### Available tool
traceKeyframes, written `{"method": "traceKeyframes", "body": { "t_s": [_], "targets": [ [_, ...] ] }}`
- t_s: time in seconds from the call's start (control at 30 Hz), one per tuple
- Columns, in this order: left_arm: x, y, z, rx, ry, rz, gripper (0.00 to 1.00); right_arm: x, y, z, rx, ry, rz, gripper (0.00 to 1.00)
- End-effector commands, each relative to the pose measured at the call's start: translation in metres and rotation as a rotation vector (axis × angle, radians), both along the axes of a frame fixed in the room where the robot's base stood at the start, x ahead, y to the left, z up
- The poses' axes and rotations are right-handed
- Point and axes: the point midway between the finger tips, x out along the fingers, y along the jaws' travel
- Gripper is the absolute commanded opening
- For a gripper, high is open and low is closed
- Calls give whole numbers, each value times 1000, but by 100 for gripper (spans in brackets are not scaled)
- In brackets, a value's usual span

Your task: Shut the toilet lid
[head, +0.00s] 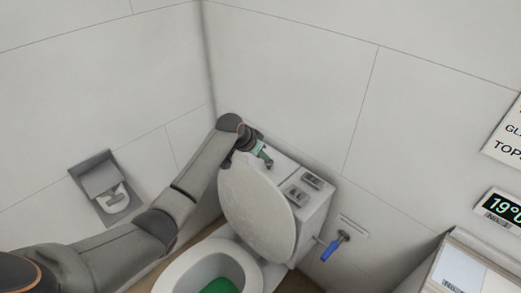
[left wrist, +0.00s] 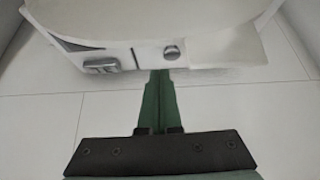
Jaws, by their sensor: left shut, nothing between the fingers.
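The toilet lid (head: 256,208) stands raised, leaning back toward the cistern (head: 312,205). The toilet bowl (head: 213,265) below it is open, with something green inside. My left gripper (head: 265,158) is at the top of the cistern, by the lid's upper edge and partly behind it. Its green fingers are together and empty. In the left wrist view the shut fingers (left wrist: 160,95) point toward the cistern top, and the pale lid (left wrist: 150,12) fills the top of the picture. I cannot tell whether the fingers touch the lid.
A paper holder (head: 103,187) is on the left wall. A blue-handled valve (head: 333,247) sticks out right of the cistern. A white unit (head: 462,265) stands at the lower right, below a display (head: 500,208). Walls close in behind the cistern.

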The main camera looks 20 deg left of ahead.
Motion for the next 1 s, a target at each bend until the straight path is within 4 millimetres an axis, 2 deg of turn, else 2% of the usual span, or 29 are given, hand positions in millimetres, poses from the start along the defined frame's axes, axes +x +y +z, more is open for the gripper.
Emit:
{"method": "traceKeyframes", "body": {
  "t_s": [0.13,0.33,1.0],
  "targets": [
    [-17,6,-2,1,2,1,0,1,0,11,1,-3,0,0],
    [-28,10,-5,1,0,2,0,1,0,15,1,-3,0,0],
    [-28,10,-7,-9,-26,2,0,2,0,11,1,-5,0,0]
  ]
}}
